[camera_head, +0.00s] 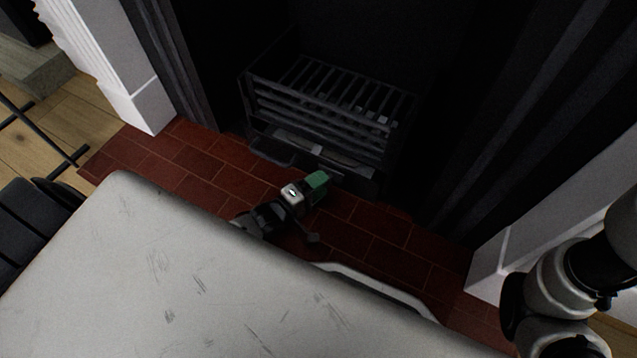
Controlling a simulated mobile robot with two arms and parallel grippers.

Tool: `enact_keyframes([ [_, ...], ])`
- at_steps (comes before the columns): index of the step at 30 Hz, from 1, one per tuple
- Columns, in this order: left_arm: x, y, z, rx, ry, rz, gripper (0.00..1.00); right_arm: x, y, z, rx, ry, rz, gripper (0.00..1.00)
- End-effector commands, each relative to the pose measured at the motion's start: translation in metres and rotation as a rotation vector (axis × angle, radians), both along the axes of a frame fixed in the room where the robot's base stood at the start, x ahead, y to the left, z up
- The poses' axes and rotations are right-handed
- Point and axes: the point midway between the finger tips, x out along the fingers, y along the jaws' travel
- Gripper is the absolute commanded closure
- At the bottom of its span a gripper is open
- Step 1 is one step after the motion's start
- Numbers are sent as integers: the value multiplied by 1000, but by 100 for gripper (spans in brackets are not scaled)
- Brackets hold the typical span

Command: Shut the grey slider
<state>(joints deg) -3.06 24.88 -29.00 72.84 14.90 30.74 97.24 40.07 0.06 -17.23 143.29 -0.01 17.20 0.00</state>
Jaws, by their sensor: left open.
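A grey strip (325,149), which looks like the slider, lies low across the front of the dark fire grate (330,112). It is dim, and I cannot tell how far out it stands. My left gripper (306,189) is in front of the grate, over the red brick hearth, just nearer to me than the strip. White and green parts show at its end. It is open and appears apart from the strip; nothing shows held in it. Part of my left arm is hidden behind my own pale body. My right gripper is out of view.
The red tiled hearth (377,252) is clear around the grate. White surround pillars stand at left (112,72) and right (530,225), with dark side panels narrowing the opening. A black metal frame (42,130) stands on the wooden floor at left.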

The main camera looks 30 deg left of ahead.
Motion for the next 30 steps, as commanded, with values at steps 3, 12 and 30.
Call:
enact_keyframes([
  [3,-14,7,2,3,6,0,48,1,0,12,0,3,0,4],
  [12,-69,32,3,3,6,1,48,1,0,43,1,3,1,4],
  [30,-97,45,0,2,1,2,48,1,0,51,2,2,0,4],
])
